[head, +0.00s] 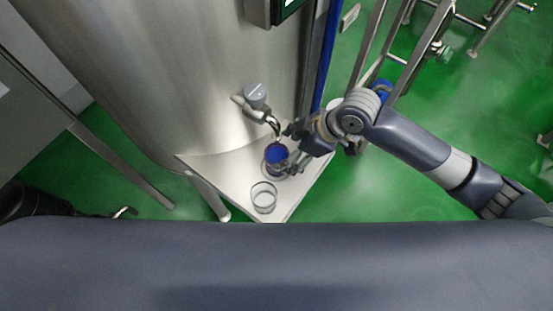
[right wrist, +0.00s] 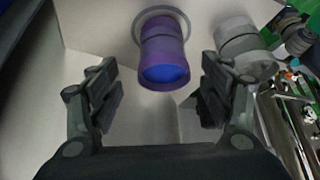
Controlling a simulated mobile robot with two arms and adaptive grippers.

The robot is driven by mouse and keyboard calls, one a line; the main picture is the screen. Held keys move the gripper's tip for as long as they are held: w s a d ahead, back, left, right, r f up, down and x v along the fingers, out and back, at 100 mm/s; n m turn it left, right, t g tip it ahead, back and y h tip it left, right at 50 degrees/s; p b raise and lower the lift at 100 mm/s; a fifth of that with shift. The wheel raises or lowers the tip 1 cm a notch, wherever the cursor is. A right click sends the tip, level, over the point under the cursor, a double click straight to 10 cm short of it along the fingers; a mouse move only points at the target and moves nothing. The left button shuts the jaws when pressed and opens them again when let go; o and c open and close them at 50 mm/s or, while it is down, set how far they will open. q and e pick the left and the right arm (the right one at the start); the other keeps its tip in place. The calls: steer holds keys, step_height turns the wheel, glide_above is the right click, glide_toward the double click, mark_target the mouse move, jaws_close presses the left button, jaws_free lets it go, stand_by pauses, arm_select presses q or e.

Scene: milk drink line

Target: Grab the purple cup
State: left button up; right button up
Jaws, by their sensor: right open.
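The purple cup (right wrist: 163,52) stands in the right wrist view between and just beyond my right gripper's two fingers, with a blue inside or content showing at its mouth. In the head view the cup (head: 276,154) sits on the white shelf (head: 232,180) below the tap, its inside looking blue. My right gripper (right wrist: 160,97) is open, with a finger on each side of the cup's line and a gap to both. In the head view the right gripper (head: 291,151) reaches the cup from the right. My left gripper is not in view.
A clear glass (head: 264,198) stands on the shelf in front of the cup. A metal tap (head: 257,101) sticks out of the large steel tank (head: 200,70) just above the cup. A metal frame (head: 400,50) stands on the green floor at the right.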

mark_target(277, 159)
steer(key=shift+s+p+x, duration=0.2)
steer(key=shift+p+x, duration=0.55)
steer(key=shift+x, duration=2.7)
steer(key=shift+c, duration=0.2)
steer(key=c, duration=1.4)
steer(key=shift+d, duration=0.15)
